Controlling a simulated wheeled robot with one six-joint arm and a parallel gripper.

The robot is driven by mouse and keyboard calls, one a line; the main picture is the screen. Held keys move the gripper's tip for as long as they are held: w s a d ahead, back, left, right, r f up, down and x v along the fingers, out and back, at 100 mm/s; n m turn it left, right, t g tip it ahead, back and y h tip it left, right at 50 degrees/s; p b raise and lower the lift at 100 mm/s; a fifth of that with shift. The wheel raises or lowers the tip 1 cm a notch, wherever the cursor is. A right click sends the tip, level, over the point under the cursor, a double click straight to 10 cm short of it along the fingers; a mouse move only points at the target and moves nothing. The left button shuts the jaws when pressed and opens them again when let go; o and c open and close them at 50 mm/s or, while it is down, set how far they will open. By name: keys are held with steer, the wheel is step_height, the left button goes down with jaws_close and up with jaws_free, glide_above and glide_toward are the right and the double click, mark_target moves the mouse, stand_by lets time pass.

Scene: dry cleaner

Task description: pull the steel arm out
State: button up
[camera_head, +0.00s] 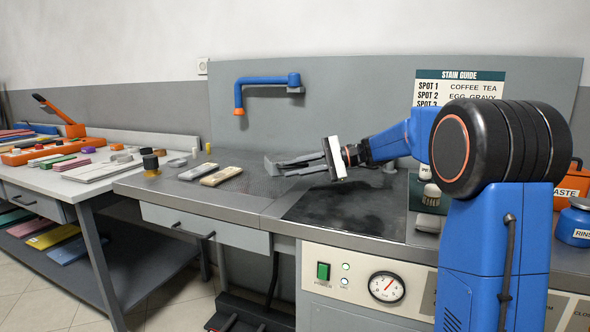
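My gripper (300,164) reaches left from the blue arm, low over the steel worktop (245,183). Its pale plate (335,158) faces left. Grey, finger-like bars extend from it, with a narrow gap between them. A grey end piece (271,166) shows at their left tip. I cannot tell whether this piece is part of the steel arm or of my fingers, nor whether anything is gripped. No other steel arm stands out clearly. A small grey post (390,167) stands behind the dark board area (350,210).
A blue pipe arm (265,80) with an orange end is fixed to the back panel. A blue rinse bottle (575,222) and an orange waste container (570,187) stand right. A gauge (386,287) is on the front.

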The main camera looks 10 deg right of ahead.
steer(key=shift+d, duration=0.1)
steer(key=v, duration=1.7)
steer(key=shift+d, duration=0.1)
